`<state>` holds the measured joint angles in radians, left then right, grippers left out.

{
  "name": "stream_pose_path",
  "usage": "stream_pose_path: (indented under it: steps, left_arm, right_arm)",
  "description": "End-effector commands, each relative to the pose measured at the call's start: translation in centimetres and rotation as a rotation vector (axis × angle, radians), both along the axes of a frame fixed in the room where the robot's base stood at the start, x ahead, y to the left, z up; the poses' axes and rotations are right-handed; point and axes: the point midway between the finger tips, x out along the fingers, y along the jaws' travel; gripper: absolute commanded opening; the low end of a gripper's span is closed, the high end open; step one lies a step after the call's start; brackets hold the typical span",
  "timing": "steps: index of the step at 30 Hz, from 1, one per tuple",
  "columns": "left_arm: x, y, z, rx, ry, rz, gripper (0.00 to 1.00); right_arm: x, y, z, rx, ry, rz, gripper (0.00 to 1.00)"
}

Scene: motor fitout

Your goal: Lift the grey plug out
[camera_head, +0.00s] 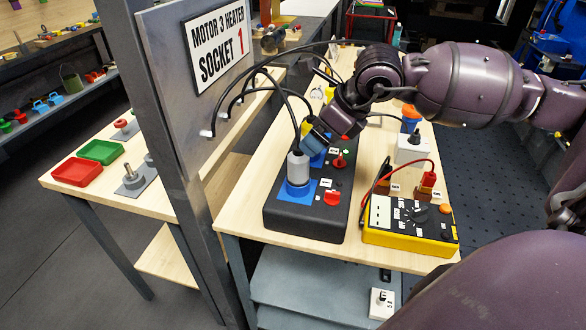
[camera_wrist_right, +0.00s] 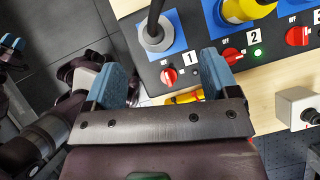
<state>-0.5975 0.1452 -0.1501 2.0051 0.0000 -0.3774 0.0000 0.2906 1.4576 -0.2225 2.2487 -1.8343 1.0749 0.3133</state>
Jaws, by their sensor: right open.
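The grey plug (camera_head: 298,168) stands upright in a blue-plated socket at the near end of the black socket box (camera_head: 300,222), with a black cable rising from its top. In the right wrist view the grey plug (camera_wrist_right: 157,36) sits at socket 1, beyond the fingertips. My right gripper (camera_head: 318,138) is just to the right of the plug's top in the head view. Its blue fingers are apart with nothing between them in the wrist view (camera_wrist_right: 165,77). Blue finger-like parts, apparently my left gripper (camera_wrist_right: 12,45), show at the wrist view's left edge; their opening is unclear.
A red switch (camera_head: 332,198) sits beside the plug. A yellow plug (camera_wrist_right: 247,8) is at socket 2, near a lit green lamp. A yellow meter (camera_head: 410,222) with leads and a white box (camera_head: 411,149) stand right of the socket box. A sign panel (camera_head: 190,75) rises at left.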

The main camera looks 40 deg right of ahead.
Motion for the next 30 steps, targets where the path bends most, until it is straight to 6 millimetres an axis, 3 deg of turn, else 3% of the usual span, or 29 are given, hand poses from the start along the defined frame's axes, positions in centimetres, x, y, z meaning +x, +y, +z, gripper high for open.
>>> stream_pose_path:
  steps: [3,11,21,30]
  left_arm:
    - [-0.3,-0.1,-0.6,-0.003,0.01,0.002,0.43]
    - [0.4,-0.2,-0.2,-0.004,-0.004,-0.002,0.43]
    - [0.8,-0.3,-0.3,-0.003,-0.012,-0.005,0.43]
    - [0.8,-0.3,-0.1,-0.002,-0.013,-0.006,0.43]
  right_arm:
    - [0.9,0.5,-1.7,0.005,0.002,0.0,0.8]
    - [1.6,1.0,-3.0,0.002,0.0,0.001,0.8]
    - [3.0,2.4,-6.8,0.003,0.001,0.001,0.8]
    - [3.4,2.6,-7.4,0.001,0.0,0.001,0.8]
